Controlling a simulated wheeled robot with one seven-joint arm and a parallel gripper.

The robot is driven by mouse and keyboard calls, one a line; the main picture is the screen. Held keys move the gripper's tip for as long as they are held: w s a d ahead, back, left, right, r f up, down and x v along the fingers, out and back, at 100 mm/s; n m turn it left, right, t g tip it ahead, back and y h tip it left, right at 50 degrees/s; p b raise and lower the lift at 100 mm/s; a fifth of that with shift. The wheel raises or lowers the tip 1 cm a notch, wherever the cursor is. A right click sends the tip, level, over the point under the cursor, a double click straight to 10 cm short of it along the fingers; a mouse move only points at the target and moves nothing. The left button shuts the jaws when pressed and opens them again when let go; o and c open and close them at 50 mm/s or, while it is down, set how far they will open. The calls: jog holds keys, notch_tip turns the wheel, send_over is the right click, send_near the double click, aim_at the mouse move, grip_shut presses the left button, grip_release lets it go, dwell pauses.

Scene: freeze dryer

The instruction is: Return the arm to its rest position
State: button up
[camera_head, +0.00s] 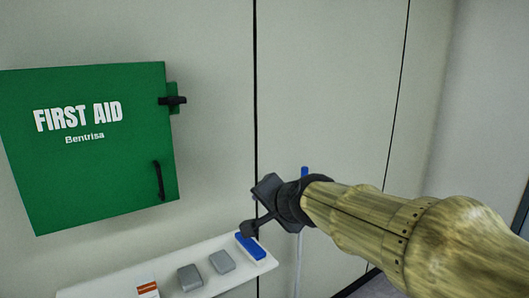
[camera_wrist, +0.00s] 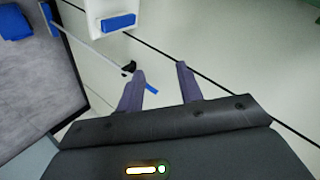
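My arm reaches in from the right in the head view. My gripper (camera_head: 256,208) is near the right end of a white shelf, above and beside a blue block (camera_head: 250,246). In the wrist view my gripper (camera_wrist: 159,82) has its two fingers apart with nothing held between them. The blue block also shows in the wrist view (camera_wrist: 118,22), on the white shelf and beyond the fingertips.
A green first aid cabinet (camera_head: 88,143) hangs on the wall at left. The white shelf (camera_head: 105,277) below it holds grey boxes (camera_head: 190,277) and an orange-white box (camera_head: 148,290). A blue-topped pole (camera_head: 304,172) stands behind my gripper.

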jog(key=s+d+f+n+g+h+p, duration=0.2)
jog(key=s+d+f+n+g, duration=0.1)
jog(key=s+d+f, duration=0.4)
jog(key=s+d+f+n+g+h+p, duration=0.2)
jog(key=s+d+f, duration=0.6)
jog(key=f, duration=0.5)
jog(key=s+n+g+p, duration=0.1)
jog(key=s+n+g, duration=0.1)
jog(key=g, duration=0.1)
jog(key=shift+f+h, duration=0.3)
jog(key=shift+f, duration=0.1)
jog(key=shift+w+d, duration=0.1)
